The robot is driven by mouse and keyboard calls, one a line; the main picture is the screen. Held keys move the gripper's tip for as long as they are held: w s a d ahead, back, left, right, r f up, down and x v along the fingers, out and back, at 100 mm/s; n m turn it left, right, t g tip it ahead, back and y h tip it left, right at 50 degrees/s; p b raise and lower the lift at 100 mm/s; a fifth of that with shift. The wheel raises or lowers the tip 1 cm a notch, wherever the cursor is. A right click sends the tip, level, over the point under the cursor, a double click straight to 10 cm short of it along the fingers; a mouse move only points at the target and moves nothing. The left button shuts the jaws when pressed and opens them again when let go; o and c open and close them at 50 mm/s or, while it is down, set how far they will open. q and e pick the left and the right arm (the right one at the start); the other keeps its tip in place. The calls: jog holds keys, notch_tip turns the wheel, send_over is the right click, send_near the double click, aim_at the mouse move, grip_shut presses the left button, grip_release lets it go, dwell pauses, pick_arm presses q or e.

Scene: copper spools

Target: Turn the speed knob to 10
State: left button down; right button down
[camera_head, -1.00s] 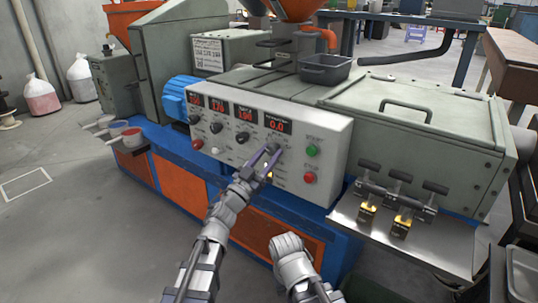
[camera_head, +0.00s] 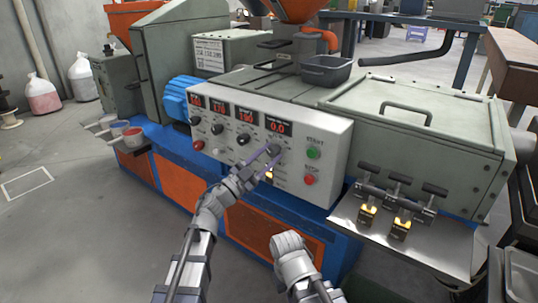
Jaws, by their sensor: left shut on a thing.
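The white control panel (camera_head: 331,140) is on the front of the machine. It carries a row of red displays, and the rightmost display (camera_head: 278,127) reads 0.0. The speed knob (camera_head: 274,150), grey and round, sits below that display, partly covered by my fingers. My left gripper (camera_head: 269,157) reaches up to it from below and is shut on the knob, one finger on each side. My right arm (camera_head: 290,258) shows at the bottom middle, with its hand end away from the panel; its fingers cannot be made out.
A green START button (camera_head: 313,153) and a red STOP button (camera_head: 310,180) lie just right of the knob. Other black knobs (camera_head: 243,140) are to the left. A black bin (camera_head: 326,70) stands on top.

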dwell(0.4)
pick_arm(q)
jog(key=shift+c, duration=2.1)
grip_release()
jog(key=b+v, duration=0.2)
jog(key=v, duration=0.5)
jog(key=shift+s+a+f, duration=0.15)
jog(key=shift+s+a, duration=0.05)
jog(key=shift+a, duration=0.1)
